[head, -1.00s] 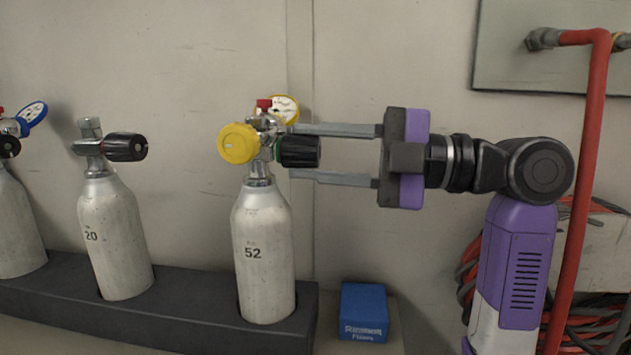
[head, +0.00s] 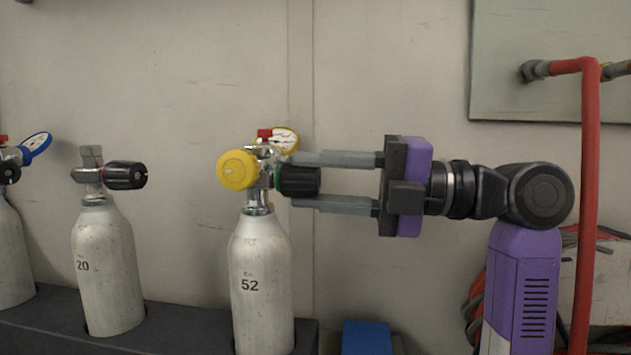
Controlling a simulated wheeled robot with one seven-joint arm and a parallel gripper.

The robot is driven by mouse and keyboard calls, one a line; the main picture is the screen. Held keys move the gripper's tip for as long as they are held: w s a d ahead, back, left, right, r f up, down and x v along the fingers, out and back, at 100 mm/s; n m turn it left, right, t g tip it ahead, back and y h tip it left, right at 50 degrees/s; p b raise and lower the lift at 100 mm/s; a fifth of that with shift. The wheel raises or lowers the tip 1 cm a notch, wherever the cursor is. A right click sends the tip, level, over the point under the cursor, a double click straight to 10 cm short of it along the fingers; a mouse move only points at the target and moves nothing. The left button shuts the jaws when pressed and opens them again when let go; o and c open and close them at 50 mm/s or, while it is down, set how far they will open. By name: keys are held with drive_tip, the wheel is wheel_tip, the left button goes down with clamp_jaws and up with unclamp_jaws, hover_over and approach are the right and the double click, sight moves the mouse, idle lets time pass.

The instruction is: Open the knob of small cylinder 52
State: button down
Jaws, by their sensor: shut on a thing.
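Small cylinder 52 (head: 262,285) stands upright in a dark rack, a pale grey bottle with its number on the front. On top is a chrome valve with a yellow round cap (head: 237,170) on the left and a yellow-rimmed gauge (head: 282,140) behind. Its black knob (head: 300,180) sticks out to the right, with a green ring at its base. My gripper (head: 306,180) reaches in from the right. Its two long grey fingers are shut on the black knob, one above and one below.
Cylinder 20 (head: 108,270), with its own black knob (head: 126,175), stands to the left, and another cylinder (head: 12,240) at the left edge. The dark rack (head: 45,325) holds them. A blue box (head: 366,338) sits at bottom right. A red pipe (head: 589,200) runs vertically at right.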

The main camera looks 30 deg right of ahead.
drive_tip(key=shift+f, duration=0.1)
drive_tip(key=c, duration=0.9)
unclamp_jaws()
drive_tip(key=p+v, duration=0.2)
drive_tip(key=v, duration=0.5)
drive_tip(key=shift+s+d, duration=0.2)
drive_tip(key=shift+d, duration=0.1)
drive_tip(key=shift+s, duration=0.1)
